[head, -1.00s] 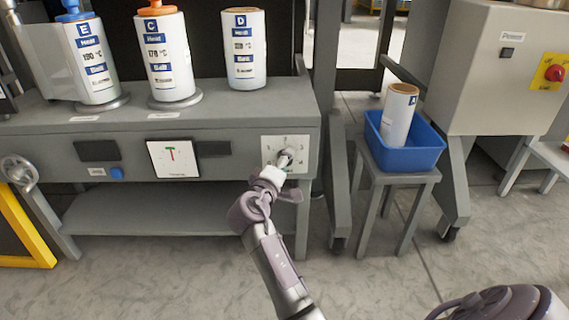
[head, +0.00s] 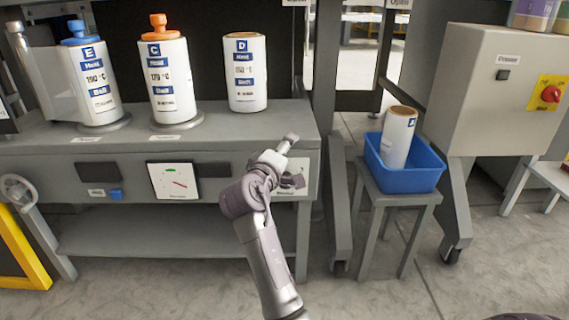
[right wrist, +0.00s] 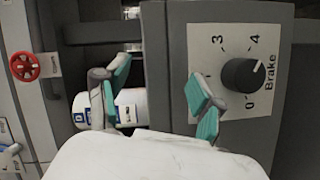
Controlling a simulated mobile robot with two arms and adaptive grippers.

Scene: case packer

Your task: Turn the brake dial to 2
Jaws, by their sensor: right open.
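The brake dial is a black round knob (right wrist: 243,75) on a white plate marked "Brake", shown turned sideways in the right wrist view. The marks 3, 4 and 0 are readable; the right finger hides part of the scale. In the head view the dial plate (head: 300,166) is on the right end of the grey bench front, mostly hidden by my right arm. My right gripper (right wrist: 157,95) is open and empty, its teal-padded fingers to the left of the knob and not around it. It also shows in the head view (head: 288,141).
White labelled rolls E (head: 93,80), C (head: 166,82) and D (head: 245,75) stand on the bench. A gauge (head: 173,181) with a red needle is on the bench front. A blue bin (head: 411,179) holding a roll stands on a stool to the right.

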